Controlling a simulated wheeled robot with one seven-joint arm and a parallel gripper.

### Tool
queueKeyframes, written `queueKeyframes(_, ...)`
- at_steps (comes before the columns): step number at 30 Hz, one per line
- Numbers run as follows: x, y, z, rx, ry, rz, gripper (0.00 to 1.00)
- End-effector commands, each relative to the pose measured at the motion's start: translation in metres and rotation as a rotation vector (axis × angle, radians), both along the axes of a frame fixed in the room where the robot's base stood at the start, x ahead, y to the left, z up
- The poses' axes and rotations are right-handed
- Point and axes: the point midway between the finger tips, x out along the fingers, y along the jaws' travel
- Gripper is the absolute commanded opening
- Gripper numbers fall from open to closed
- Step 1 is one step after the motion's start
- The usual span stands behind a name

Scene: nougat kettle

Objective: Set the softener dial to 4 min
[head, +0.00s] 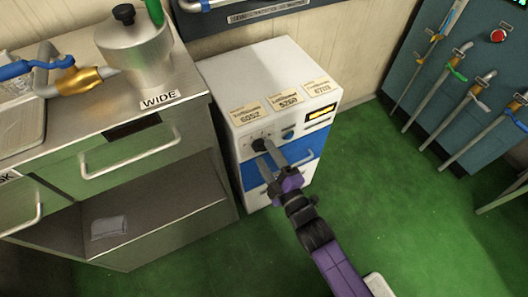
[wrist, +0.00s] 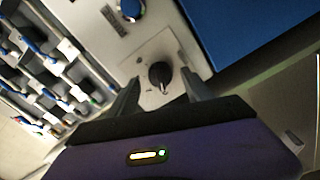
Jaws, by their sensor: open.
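The softener is a white cabinet (head: 275,85) with a blue band across its front. Its black dial (head: 258,145) is on the upper left of the front panel. The dial also shows in the wrist view (wrist: 160,74), with a pale pointer mark toward its lower right. The numbers around it are too small to read. My gripper (head: 268,163) is in front of the panel and partly overlaps the dial in the head view. In the wrist view my gripper (wrist: 158,92) is open, with one finger on each side of the dial; contact cannot be told.
A metal counter (head: 120,140) with a steel vessel (head: 135,50) stands to the left. A rack of pipes and valves (head: 465,80) is at right. Green floor (head: 390,200) is open.

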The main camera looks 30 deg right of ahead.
Motion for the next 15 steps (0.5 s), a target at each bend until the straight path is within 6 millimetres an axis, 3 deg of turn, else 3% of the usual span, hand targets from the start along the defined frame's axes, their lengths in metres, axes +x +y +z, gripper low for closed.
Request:
queueKeyframes(6, 0.018, 0.0, 0.0, 0.001, 0.0, 0.0, 0.58)
queueKeyframes(15, 0.02, 0.0, 0.0, 0.001, 0.001, 0.0, 0.56)
